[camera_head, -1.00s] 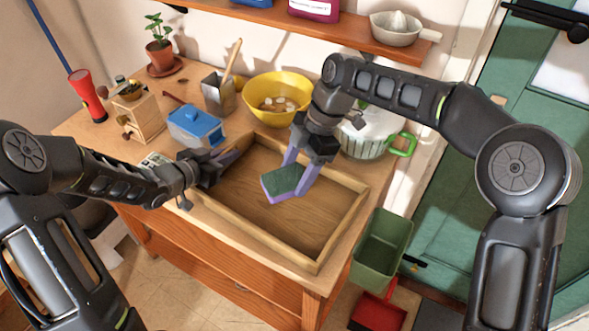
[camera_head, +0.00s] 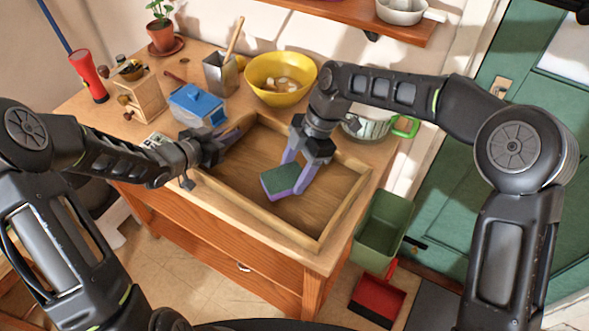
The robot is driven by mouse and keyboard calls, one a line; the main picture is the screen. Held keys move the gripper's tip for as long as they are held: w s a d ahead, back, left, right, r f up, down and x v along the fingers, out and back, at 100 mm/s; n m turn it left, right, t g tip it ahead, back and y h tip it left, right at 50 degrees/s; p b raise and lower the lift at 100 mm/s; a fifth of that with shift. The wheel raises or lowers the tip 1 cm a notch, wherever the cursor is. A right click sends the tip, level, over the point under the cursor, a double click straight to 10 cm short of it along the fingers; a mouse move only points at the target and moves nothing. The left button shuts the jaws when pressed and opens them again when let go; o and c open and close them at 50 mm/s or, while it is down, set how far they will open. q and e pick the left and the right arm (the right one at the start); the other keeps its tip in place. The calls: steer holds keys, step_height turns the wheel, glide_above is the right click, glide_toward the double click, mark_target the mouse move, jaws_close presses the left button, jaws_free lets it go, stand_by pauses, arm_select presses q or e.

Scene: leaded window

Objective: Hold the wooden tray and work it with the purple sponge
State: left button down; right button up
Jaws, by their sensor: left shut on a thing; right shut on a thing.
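The wooden tray (camera_head: 332,219) lies on the wooden counter, a shallow rectangle with raised rims. My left gripper (camera_head: 232,138) is shut on the tray's rim at its left end. My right gripper (camera_head: 291,175) is shut on the purple sponge (camera_head: 281,181), which has a dark green top face. My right forearm crosses above the tray's back right side.
Behind the tray stand a blue-lidded butter dish (camera_head: 198,104), a yellow bowl (camera_head: 277,95), a metal holder (camera_head: 219,75) and a colander with green handles (camera_head: 375,130). A coffee grinder (camera_head: 140,95) is at left. A green bin (camera_head: 381,229) stands below the counter's right end.

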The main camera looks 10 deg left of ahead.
mark_target(282, 171)
steer(key=shift+f, duration=0.95)
stand_by(0.3)
steer(key=shift+a, duration=0.1)
steer(key=shift+w+a, duration=0.45)
steer(key=shift+a, duration=0.4)
steer(key=shift+w+a, duration=0.45)
steer(key=shift+a, duration=0.4)
steer(key=shift+f, duration=0.15)
steer(key=shift+d, duration=0.15)
steer(key=shift+s+d, duration=0.5)
steer(key=shift+d, duration=0.4)
steer(key=shift+s+d, duration=0.45)
steer(key=shift+d, duration=0.4)
steer(key=shift+a+r, duration=0.1)
steer(key=shift+r, duration=3.05)
